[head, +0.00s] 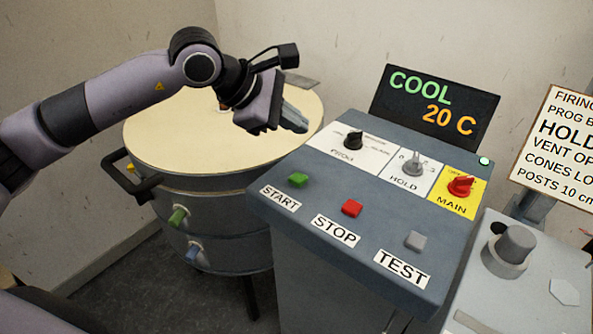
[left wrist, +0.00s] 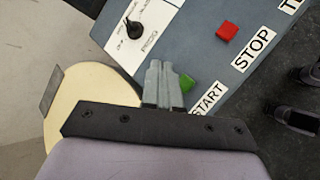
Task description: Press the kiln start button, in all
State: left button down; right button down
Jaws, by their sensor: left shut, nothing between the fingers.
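The green start button (head: 298,180) sits at the left of the grey control panel (head: 345,240), above the START label (head: 281,198). My left gripper (head: 297,118) is shut and empty, above the kiln lid near the panel's upper left edge. In the left wrist view, the shut fingers (left wrist: 159,75) overlap the green button (left wrist: 187,84) and hide part of it. I cannot tell the height of the fingertips over the panel; in the head view they are clear of the button. My right gripper is not in view.
A red stop button (head: 352,208) and a grey test button (head: 415,240) lie to the right. Black, grey and red (head: 460,186) knobs stand behind. The display (head: 435,107) reads COOL 20 C. The round kiln (head: 160,145) stands left of the panel.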

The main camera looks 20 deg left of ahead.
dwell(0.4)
pick_arm(q)
jog(key=b, duration=0.4)
send_over(294, 179)
notch_tip(294, 179, down, 8)
jog(key=shift+r, duration=0.2)
jog(key=shift+f+b, duration=0.55)
jog(key=shift+f, duration=0.05)
dwell(1.3)
jog(key=shift+f+b, duration=0.4)
jog(key=shift+b, duration=0.25)
jog(key=shift+f+b, duration=0.55)
jog(key=shift+b, duration=0.1)
dwell(0.5)
dwell(0.4)
jog(key=shift+r+p, duration=0.4)
jog(key=shift+r, duration=0.55)
jog(key=shift+r, duration=0.1)
